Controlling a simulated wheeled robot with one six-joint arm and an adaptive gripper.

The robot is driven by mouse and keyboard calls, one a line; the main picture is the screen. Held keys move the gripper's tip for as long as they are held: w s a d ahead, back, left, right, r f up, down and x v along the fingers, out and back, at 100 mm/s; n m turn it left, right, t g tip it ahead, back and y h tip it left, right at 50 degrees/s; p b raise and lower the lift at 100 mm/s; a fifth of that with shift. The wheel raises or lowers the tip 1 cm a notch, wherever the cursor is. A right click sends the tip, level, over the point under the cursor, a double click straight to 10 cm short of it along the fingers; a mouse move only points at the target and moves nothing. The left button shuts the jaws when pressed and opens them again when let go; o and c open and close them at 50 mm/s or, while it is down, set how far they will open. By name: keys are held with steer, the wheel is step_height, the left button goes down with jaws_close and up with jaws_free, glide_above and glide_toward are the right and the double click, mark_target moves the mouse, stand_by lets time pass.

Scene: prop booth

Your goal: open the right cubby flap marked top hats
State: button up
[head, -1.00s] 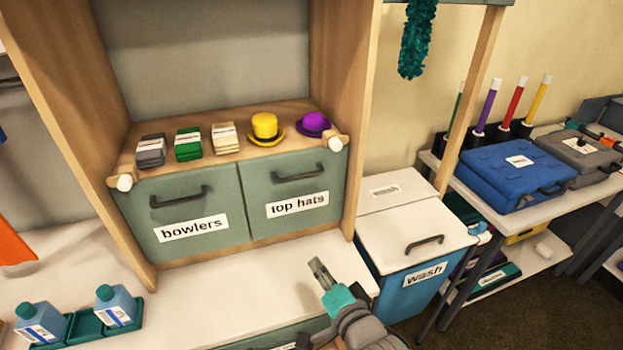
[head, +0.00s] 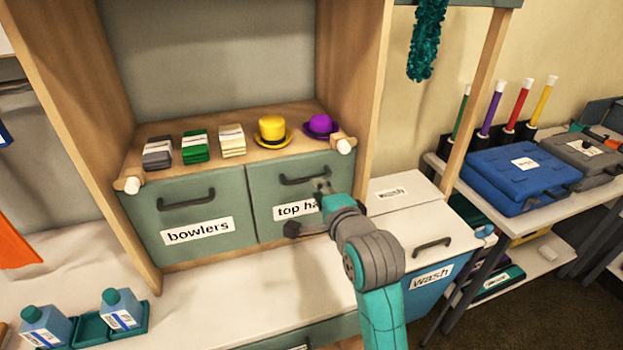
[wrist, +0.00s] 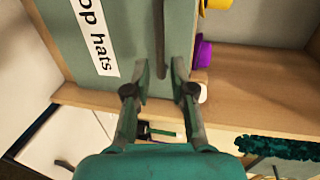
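The right flap, marked "top hats" (head: 262,205), is a grey-green panel and looks shut. Its dark bar handle (head: 290,181) runs along the upper part, above the white label, which my gripper partly covers. In the wrist view the handle (wrist: 159,30) runs upright in the picture, and its near end lies between my fingertips as seen from there. My gripper (head: 307,207) is in front of the flap's right half. In the wrist view my gripper (wrist: 160,72) is open, its fingers apart on either side of the handle's line. I cannot tell whether a finger touches it.
The left flap, "bowlers" (head: 165,235), is shut. The shelf above holds a yellow hat (head: 272,127), a purple hat (head: 320,124) and folded cloths (head: 195,150). A wooden post stands right of the flap; the "wash" bin (head: 425,232) is beyond it. The white counter (head: 230,295) below is mostly clear.

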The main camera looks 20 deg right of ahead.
mark_target(310, 179)
steer(key=x, duration=0.7)
steer(key=shift+c, duration=0.3)
jaws_close()
